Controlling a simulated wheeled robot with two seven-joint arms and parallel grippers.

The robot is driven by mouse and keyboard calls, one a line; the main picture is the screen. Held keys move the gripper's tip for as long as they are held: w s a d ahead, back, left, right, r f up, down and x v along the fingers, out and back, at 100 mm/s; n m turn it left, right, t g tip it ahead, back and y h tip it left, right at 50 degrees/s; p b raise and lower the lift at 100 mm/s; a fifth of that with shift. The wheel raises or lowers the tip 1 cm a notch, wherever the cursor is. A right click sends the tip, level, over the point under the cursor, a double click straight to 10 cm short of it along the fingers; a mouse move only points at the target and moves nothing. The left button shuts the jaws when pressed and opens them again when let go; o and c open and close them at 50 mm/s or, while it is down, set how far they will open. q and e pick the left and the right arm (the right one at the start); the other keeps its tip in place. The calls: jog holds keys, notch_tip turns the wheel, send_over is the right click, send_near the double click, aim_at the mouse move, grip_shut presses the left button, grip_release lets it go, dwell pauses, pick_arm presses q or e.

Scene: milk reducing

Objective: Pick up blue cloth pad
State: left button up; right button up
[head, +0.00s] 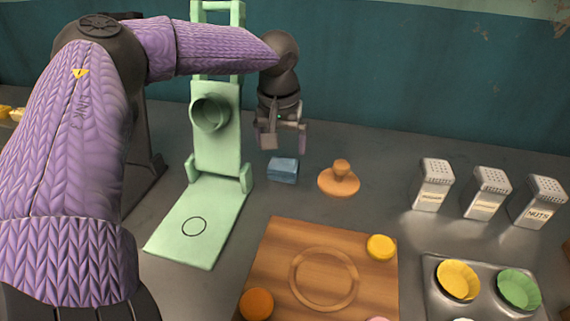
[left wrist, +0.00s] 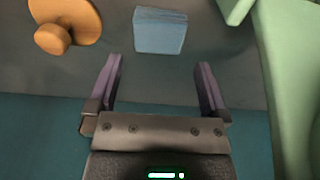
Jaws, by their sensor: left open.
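The blue cloth pad (head: 283,170) is a small folded block lying on the grey counter, between the green stand and the orange knobbed disc. My left gripper (head: 283,148) is above and behind the pad, pointing down, open and empty. In the left wrist view the pad (left wrist: 160,31) lies beyond the two purple fingertips (left wrist: 158,75), roughly centred between them and apart from both. My right gripper is in neither view.
The green stand (head: 216,130) rises close to the left of the pad. The orange knobbed disc (head: 339,180) is close to its right. A wooden board (head: 275,240) lies in front. Labelled shakers (head: 433,186) and a metal tray (head: 432,297) stand to the right. The teal wall (head: 400,70) is behind.

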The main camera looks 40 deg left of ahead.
aim_at(283, 163)
pick_arm(q)
jog(key=f, duration=0.2)
jog(key=f+b, duration=0.1)
jog(key=f, duration=0.1)
jog(key=f+b, duration=0.1)
jog(key=f, duration=0.1)
jog(key=shift+w+a+f, duration=0.15)
jog(key=shift+w, duration=0.25)
jog(key=shift+f, duration=0.35)
jog(key=shift+a, duration=0.1)
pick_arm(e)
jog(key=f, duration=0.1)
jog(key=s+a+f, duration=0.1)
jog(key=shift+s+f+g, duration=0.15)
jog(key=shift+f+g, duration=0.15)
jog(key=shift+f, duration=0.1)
pick_arm(q)
jog(key=shift+r, duration=0.1)
jog(key=shift+c, duration=0.3)
jog(key=c, duration=0.9)
jog(key=shift+o, duration=0.2)
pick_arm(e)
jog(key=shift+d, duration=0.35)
